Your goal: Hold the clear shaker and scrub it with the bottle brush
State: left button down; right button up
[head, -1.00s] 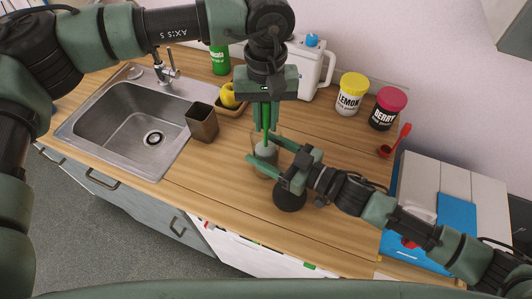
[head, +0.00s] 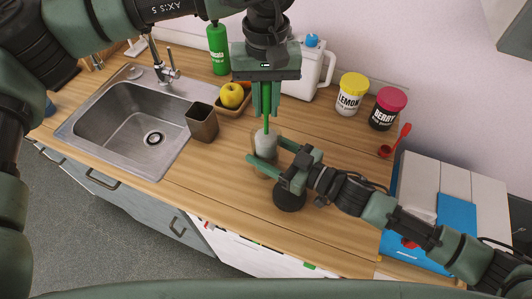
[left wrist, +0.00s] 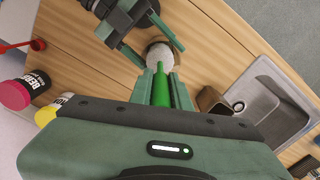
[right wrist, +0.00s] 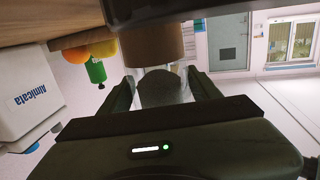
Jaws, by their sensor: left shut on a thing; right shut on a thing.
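My left gripper (head: 265,112) is shut on the green handle of the bottle brush (head: 266,128) and points down. The brush's whitish head (head: 265,146) is at the mouth of the clear shaker (head: 262,168). How far it reaches inside is hard to tell. In the left wrist view the green handle (left wrist: 161,88) runs between the fingers to the round pale head (left wrist: 160,55). My right gripper (head: 267,152) is shut around the shaker from the right, its fingers on either side. The shaker's see-through wall is faint in the right wrist view (right wrist: 184,92).
A dark round object (head: 290,197) is beneath the right gripper. A brown square cup (head: 202,122) stands by the sink (head: 118,140). A tray with a yellow apple (head: 232,95), green bottle (head: 218,48), white jug (head: 306,70), lemon tub (head: 349,95) and berry tub (head: 386,108) stand behind.

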aim_at(266, 133)
pick_arm(q)
jog(key=shift+f, duration=2.45)
jog(key=shift+r, duration=0.1)
jog(key=shift+r, duration=2.5)
jog(key=shift+f, duration=0.15)
jog(key=shift+f, duration=2.45)
